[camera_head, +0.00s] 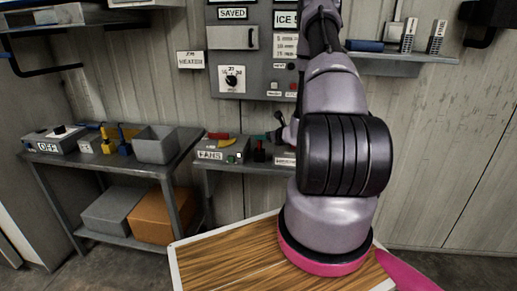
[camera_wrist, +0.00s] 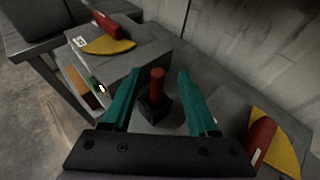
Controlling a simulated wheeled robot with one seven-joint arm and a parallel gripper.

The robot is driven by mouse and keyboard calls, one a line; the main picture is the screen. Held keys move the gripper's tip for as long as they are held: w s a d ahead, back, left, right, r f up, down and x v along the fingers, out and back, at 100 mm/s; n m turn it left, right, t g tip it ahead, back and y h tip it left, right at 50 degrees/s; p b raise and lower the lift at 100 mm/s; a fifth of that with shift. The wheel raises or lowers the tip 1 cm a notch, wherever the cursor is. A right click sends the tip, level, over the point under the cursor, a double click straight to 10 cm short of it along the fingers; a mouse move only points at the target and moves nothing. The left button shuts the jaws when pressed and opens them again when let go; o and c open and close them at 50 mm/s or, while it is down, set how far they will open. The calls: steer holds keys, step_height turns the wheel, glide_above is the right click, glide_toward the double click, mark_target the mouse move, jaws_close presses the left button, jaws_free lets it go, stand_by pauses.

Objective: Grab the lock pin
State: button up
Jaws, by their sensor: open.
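A red upright pin (camera_wrist: 157,84), which looks like the lock pin, stands in a black square base (camera_wrist: 154,106) on a grey bench in the wrist view. My gripper (camera_wrist: 158,74) has two teal fingers spread apart, one on either side of the pin in the picture. No contact with the pin shows, and the distance down to it is hard to judge.
A grey FANS box (camera_head: 220,150) with a red lever and yellow plate stands left of the pin; it also shows in the wrist view (camera_wrist: 115,62). Another red and yellow lever (camera_wrist: 262,140) is at the right. A wall panel (camera_head: 255,70) rises behind.

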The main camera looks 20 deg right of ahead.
steer(key=x, duration=0.6)
steer(key=shift+w+a+f, duration=0.1)
steer(key=shift+w+f, duration=0.1)
steer(key=shift+f, duration=0.2)
jaws_close()
